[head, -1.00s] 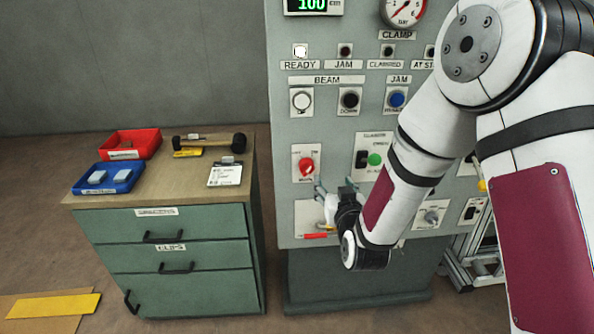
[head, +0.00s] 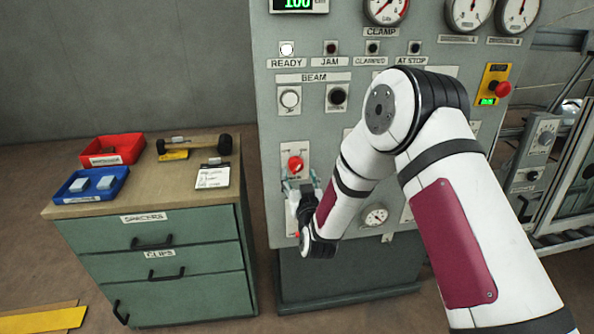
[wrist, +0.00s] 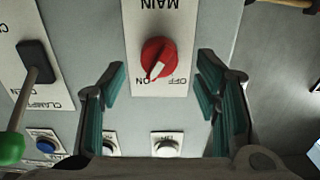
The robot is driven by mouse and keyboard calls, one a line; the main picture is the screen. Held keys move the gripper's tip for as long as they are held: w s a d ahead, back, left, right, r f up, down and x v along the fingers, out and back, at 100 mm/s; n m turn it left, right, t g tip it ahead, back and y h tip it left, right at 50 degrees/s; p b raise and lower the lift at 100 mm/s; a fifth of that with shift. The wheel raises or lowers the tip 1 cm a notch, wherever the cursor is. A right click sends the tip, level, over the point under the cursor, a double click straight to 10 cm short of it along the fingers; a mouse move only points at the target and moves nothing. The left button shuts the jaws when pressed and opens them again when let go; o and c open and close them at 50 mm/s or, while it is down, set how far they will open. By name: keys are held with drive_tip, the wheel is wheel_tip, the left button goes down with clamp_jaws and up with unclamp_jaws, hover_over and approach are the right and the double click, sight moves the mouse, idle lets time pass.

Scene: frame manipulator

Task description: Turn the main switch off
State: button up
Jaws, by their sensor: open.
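The main switch is a red rotary knob (head: 295,163) on a white plate on the grey panel. In the wrist view the red knob (wrist: 158,58) appears upside down, under the inverted word MAIN. Its white pointer mark is angled to the lower left, toward the ON label; the OFF label is at lower right. My gripper (head: 299,187) is open and empty, just below the knob in the head view. In the wrist view its teal-padded fingers (wrist: 163,88) stand either side of the knob, with visible gaps. I cannot tell the remaining depth.
In the wrist view, a black lever (wrist: 36,62) is at left and push buttons (wrist: 166,145) lie below. A green cabinet (head: 165,240) stands left of the panel with red (head: 113,150) and blue (head: 92,185) bins. A red emergency button (head: 502,89) is at right.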

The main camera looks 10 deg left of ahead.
sight(297, 170)
drive_tip(key=shift+x, duration=2.05)
drive_tip(key=c, duration=1.1)
